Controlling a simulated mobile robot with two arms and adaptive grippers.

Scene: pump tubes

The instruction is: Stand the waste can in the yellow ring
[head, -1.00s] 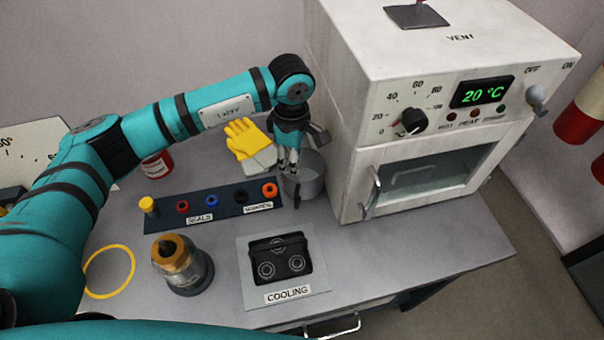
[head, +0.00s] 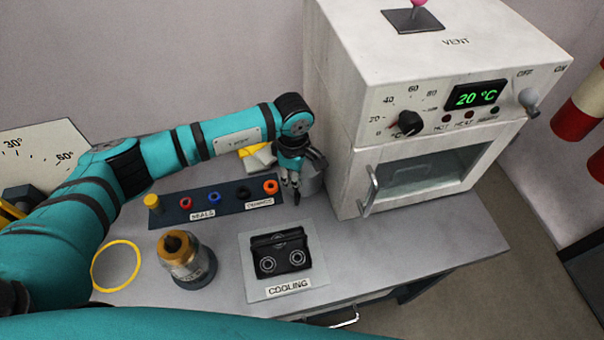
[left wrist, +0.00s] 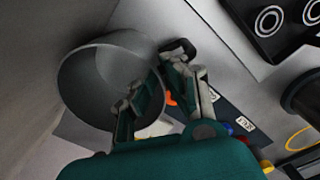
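The waste can (head: 313,181) is a grey open cylinder at the back of the bench, beside the oven; my left gripper hides part of it in the head view. Its wide mouth faces the left wrist view (left wrist: 75,88). The yellow ring (head: 93,268) lies flat and empty at the bench's left front; part of it shows in the left wrist view (left wrist: 290,139). My left gripper (head: 294,190) is at the can's rim. In the left wrist view its fingers (left wrist: 155,75) are apart, one over the can's mouth and one outside the wall. My right gripper is not in view.
A dark strip with seals (head: 222,208) lies left of the can, with yellow gloves (head: 252,151) behind. A brass-topped device (head: 181,258) and the cooling block (head: 281,257) stand in front. The white oven (head: 345,150) closes off the right.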

